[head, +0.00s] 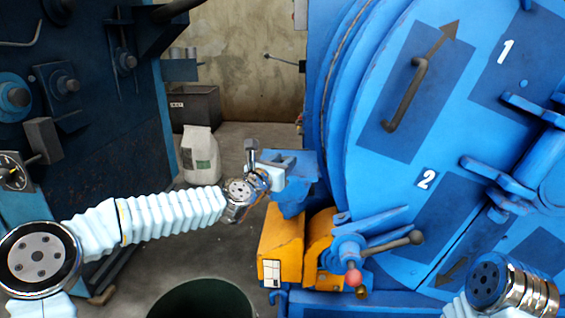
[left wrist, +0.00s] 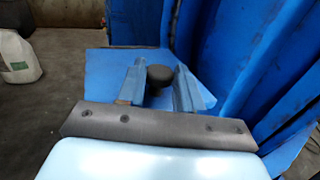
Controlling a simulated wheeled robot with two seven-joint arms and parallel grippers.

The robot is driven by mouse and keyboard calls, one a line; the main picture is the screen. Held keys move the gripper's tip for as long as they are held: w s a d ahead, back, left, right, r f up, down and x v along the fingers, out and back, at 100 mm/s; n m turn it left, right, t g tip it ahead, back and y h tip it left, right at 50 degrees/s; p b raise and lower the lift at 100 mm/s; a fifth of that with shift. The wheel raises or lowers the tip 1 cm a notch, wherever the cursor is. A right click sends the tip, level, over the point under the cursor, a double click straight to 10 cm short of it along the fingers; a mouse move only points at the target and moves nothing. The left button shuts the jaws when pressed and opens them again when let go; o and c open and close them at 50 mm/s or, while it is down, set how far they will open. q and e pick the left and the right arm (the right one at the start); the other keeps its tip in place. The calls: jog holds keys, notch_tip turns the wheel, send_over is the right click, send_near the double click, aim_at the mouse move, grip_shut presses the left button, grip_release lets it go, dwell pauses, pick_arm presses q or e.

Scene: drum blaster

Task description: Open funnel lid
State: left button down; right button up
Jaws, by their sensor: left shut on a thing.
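The blue funnel (head: 291,200) sits at the left side of the big blue drum, above a yellow block. Its flat blue lid (head: 308,165) shows behind my left gripper (head: 284,163); the lid also fills the middle of the left wrist view (left wrist: 105,75). A dark round knob (left wrist: 160,73) stands on the lid between the two fingers of my left gripper (left wrist: 160,88), which is shut on it. In the head view the fingers hide the knob. My right arm shows at the lower right, but its gripper is out of frame.
The blue drum (head: 380,160) with dark handles fills the right side. A white canister (head: 200,155) and a dark bin (head: 196,105) stand behind on the floor. A green barrel (head: 203,298) is in front.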

pick_arm(q)
jog(key=shift+w+r+g+p, duration=0.3)
jog(key=shift+r+p, duration=0.6)
jog(key=shift+p, duration=0.45)
jog(key=shift+w+r+g+p, duration=0.15)
jog(key=shift+r+g+p, duration=0.25)
jog(key=shift+r+p, duration=0.7)
jog(key=w+r+p, duration=0.2)
jog(key=r, duration=0.1)
jog(key=shift+w+a+r+y+p, duration=0.1)
jog(key=shift+w+r+y+p, duration=0.2)
jog(key=shift+w+r+p, duration=0.6)
jog(key=shift+w, duration=0.15)
jog(key=c, duration=0.8)
grip_release()
jog(key=shift+f, duration=0.1)
